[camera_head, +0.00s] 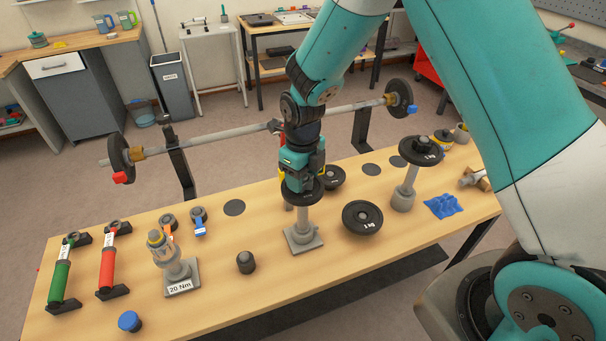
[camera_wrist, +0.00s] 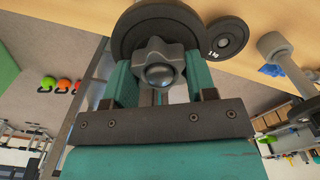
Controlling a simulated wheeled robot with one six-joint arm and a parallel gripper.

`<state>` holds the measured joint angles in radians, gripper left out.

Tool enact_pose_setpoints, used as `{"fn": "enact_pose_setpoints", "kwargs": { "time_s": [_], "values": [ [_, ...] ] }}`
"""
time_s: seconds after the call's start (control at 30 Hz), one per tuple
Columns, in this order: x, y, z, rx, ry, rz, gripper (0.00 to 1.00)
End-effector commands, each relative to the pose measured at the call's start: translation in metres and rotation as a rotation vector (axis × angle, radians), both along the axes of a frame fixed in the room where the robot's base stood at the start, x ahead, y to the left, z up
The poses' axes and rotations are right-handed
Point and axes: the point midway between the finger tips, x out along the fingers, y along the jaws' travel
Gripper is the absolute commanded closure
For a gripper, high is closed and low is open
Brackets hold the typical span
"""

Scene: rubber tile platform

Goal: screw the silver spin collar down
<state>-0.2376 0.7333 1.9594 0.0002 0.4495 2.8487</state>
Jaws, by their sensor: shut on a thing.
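The silver spin collar (camera_wrist: 148,55) is a grey star-shaped knob. In the wrist view a rounded post end shows at its middle. It sits against a black weight plate (camera_wrist: 135,22). My gripper (camera_wrist: 160,75) has one teal finger on each side of the collar and is shut on it. In the head view my gripper (camera_head: 301,184) points down over the plate on top of a grey post stand (camera_head: 303,239) at the middle of the table. There the collar is hidden by my gripper. I cannot tell whether the collar touches the plate.
Black plates lie right of the stand (camera_head: 362,218) and behind it (camera_head: 333,177). Another post with a plate (camera_head: 404,199) stands farther right. A barbell (camera_head: 205,139) on uprights runs behind. A dark knob (camera_head: 245,262) and a 20 Nm fixture (camera_head: 175,270) stand left.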

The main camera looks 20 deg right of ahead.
Motion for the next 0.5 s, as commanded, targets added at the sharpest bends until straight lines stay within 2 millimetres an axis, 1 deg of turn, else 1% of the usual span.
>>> {"fn": "enact_pose_setpoints", "kwargs": {
  "time_s": [0.2,0.23,0.33,0.5],
  "values": [
    [-0.0001,-0.0001,-0.0001,-0.001,0.001,-0.012,0.77],
    [-0.0001,-0.0001,-0.0001,-0.001,0.001,-0.012,0.42],
    [-0.0001,-0.0001,-0.0001,0.0,0.0,-0.011,0.19],
    [-0.0001,-0.0001,-0.0001,0.0,0.0,-0.01,0.19]
  ]
}}
